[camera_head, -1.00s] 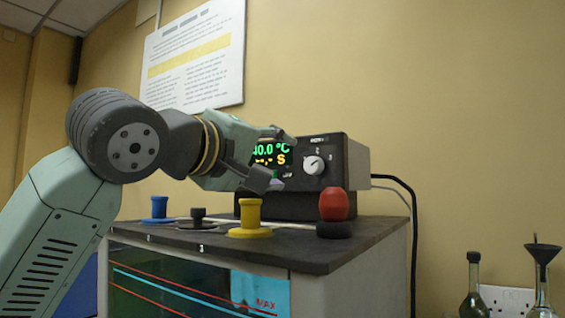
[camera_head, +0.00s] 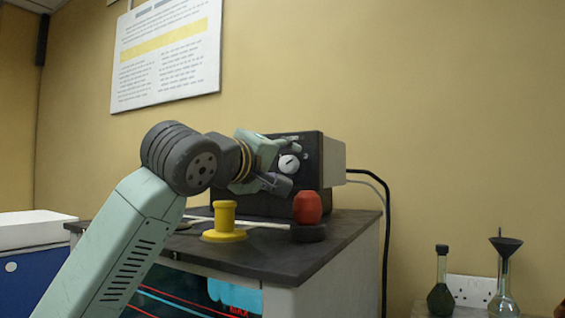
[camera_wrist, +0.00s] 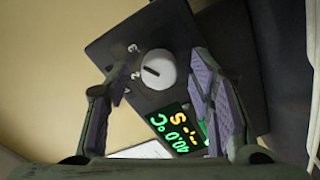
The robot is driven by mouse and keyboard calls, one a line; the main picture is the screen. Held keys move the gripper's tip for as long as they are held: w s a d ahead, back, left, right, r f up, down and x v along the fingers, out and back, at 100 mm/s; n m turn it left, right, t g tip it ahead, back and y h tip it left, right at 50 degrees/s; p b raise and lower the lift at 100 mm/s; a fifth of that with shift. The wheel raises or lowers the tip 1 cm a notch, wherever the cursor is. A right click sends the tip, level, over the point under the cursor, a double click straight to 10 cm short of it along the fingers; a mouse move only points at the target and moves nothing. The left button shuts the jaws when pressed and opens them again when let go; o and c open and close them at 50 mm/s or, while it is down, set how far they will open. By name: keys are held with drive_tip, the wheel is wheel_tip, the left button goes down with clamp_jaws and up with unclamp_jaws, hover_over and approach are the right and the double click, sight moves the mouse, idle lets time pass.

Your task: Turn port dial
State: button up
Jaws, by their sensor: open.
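The port dial (camera_head: 289,163) is a round white knob on the dark front panel of the control box (camera_head: 330,162). In the wrist view the dial (camera_wrist: 159,69) shows a dark pointer line and small number marks beside it. My gripper (camera_head: 284,168) is open in front of the panel. In the wrist view its purple-padded fingers (camera_wrist: 150,95) lie on either side of the dial, the right one closer to it. I cannot tell whether either finger touches the dial. A green and yellow display (camera_wrist: 174,132) shows below the dial in the wrist view.
A yellow knob (camera_head: 224,222) and a red knob (camera_head: 307,207) on a black base stand on the dark bench top below my gripper. Flasks (camera_head: 441,283) stand at the lower right. A black cable (camera_head: 388,220) hangs right of the bench.

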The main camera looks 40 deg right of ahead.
drive_tip(key=shift+c, duration=0.3)
clamp_jaws()
